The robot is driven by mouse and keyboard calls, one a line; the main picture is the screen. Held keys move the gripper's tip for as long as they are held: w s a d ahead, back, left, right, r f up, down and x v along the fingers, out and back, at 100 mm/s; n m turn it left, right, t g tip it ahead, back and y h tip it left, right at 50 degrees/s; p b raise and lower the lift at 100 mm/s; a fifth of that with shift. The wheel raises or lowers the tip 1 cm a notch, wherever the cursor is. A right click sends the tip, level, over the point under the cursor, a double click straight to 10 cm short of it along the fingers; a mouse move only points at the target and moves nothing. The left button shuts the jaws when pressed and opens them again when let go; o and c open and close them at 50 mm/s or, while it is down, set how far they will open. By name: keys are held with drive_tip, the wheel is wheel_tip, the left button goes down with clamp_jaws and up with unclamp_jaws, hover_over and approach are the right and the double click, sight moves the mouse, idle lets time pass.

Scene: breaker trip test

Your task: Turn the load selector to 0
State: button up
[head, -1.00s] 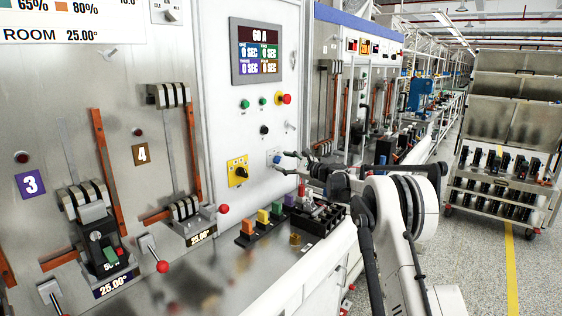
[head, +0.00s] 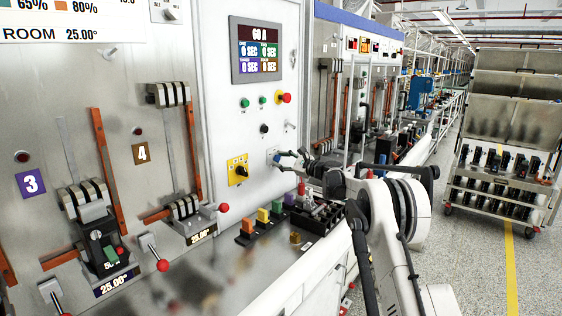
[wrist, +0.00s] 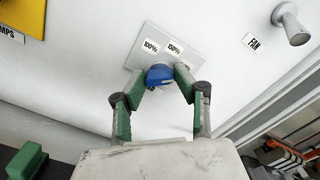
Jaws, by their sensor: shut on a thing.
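The load selector is a blue knob (wrist: 159,74) on a small grey plate (wrist: 185,47) fixed to the white cabinet front. Two white percent labels sit above the knob on the plate; their small print is hard to read. In the head view the plate (head: 271,153) is right of the yellow selector, and the knob is mostly hidden by my gripper (head: 280,158). In the wrist view my gripper (wrist: 160,77) has a finger on each side of the knob and is shut on it. The knob's exact pointing direction cannot be told.
A yellow selector plate with a black knob (head: 238,170) is just left. A grey FAN knob (wrist: 289,22) sticks out at upper right in the wrist view. Coloured blocks (head: 262,220) and a black tray (head: 318,217) stand on the bench below.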

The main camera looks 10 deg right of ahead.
drive_tip(key=shift+n, duration=0.3)
drive_tip(key=shift+n+b, duration=2.45)
drive_tip(key=shift+n, duration=2.15)
drive_tip(key=o, duration=1.1)
drive_tip(key=v, duration=1.2)
